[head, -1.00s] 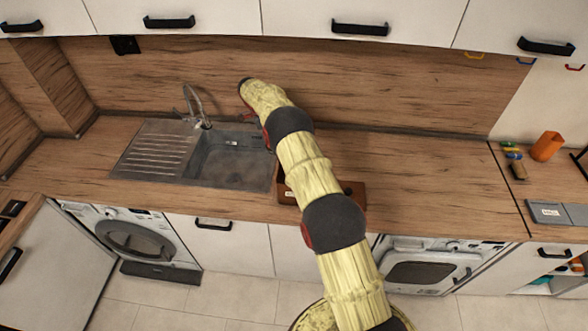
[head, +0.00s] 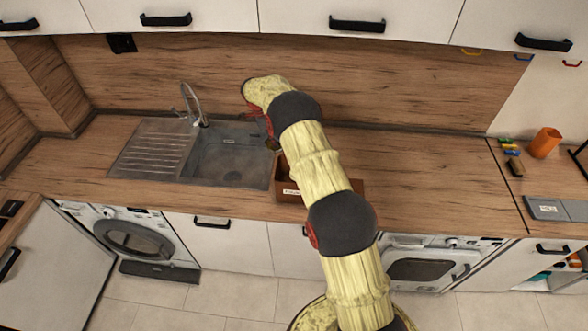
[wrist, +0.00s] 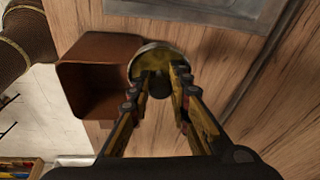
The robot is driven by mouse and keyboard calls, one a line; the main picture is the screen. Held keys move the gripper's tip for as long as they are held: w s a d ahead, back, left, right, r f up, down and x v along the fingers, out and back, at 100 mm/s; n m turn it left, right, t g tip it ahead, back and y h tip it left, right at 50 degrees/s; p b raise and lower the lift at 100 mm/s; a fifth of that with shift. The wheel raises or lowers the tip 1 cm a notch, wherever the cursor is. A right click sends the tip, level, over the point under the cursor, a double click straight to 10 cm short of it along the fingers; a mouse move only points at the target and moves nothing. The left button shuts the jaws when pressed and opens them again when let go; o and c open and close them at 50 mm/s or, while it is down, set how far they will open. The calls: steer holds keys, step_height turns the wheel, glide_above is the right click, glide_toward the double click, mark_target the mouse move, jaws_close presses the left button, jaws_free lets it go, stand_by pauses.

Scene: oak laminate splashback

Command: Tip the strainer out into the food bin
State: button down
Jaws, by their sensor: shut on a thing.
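My gripper (wrist: 160,82) is shut on the strainer (wrist: 154,54), a small round piece with a pale metal rim. The strainer is held between the fingertips in the wrist view; its contents cannot be made out. The food bin (wrist: 88,48), a reddish-brown open box, is just left of the strainer in that view, and the strainer's edge overlaps the bin's right side in the picture. In the head view the bin (head: 289,192) stands on the counter right of the sink, partly hidden behind my arm. The strainer cannot be made out clearly there.
The grey sink (head: 228,158) with its tap (head: 196,108) is left of the bin. The wooden splashback (head: 390,85) rises behind. An orange cup (head: 544,143) and a grey flat box (head: 553,209) are far right. The counter (head: 430,170) between is clear.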

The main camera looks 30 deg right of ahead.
steer(key=shift+s, duration=0.15)
steer(key=shift+s+t, duration=0.1)
steer(key=shift+t, duration=0.2)
steer(key=shift+s+d+r+t+b, duration=0.2)
steer(key=shift+s+t+b, duration=0.25)
steer(key=shift+s, duration=0.15)
steer(key=shift+s+r+t, duration=0.1)
steer(key=shift+s+t, duration=0.15)
steer(key=shift+s, duration=0.05)
steer(key=shift+s+t, duration=0.3)
steer(key=shift+r, duration=0.1)
